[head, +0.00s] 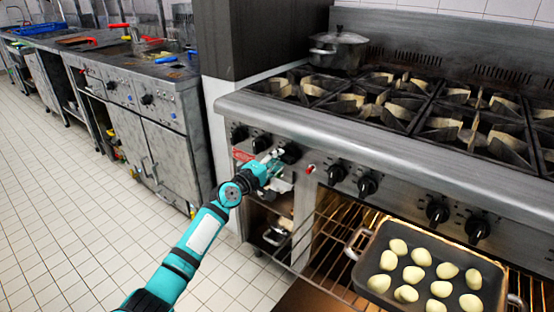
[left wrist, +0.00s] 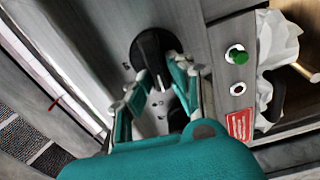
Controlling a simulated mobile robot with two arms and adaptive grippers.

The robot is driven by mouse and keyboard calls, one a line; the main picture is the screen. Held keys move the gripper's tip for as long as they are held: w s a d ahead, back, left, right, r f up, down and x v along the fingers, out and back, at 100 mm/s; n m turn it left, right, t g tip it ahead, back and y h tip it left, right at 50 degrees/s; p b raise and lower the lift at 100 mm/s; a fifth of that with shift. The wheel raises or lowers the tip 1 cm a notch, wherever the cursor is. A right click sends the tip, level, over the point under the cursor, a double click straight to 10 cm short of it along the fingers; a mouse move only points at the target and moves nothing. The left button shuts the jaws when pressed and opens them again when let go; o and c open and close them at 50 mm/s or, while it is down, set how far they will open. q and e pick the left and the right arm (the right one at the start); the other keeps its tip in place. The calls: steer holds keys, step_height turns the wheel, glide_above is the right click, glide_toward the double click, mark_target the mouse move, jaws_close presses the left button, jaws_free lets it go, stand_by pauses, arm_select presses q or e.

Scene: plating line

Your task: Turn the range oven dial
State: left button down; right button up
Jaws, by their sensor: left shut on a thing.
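The range (head: 380,148) has a row of black dials along its steel front. My left gripper (head: 277,160) reaches the front panel at a black dial (head: 290,153) left of the red button. In the left wrist view the same black dial (left wrist: 150,48) lies between the teal fingers of my left gripper (left wrist: 160,76), which are shut on it. The fingers hide part of the dial. Printed marks show on the panel beside it. I cannot read its setting. My right gripper is in neither view.
An open oven below holds a dark tray (head: 362,262) of pale round pieces, jutting out on a rack. A pot (head: 338,50) stands on the back-left burner. A red label (head: 243,155) is on the panel. The tiled floor at left is clear.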

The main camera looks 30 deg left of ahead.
arm_select(q)
steer(key=c, duration=1.2)
jaws_free()
steer(key=s, duration=0.4)
steer(key=s+a, duration=0.1)
steer(key=s, duration=0.7)
steer(key=shift+a, duration=0.35)
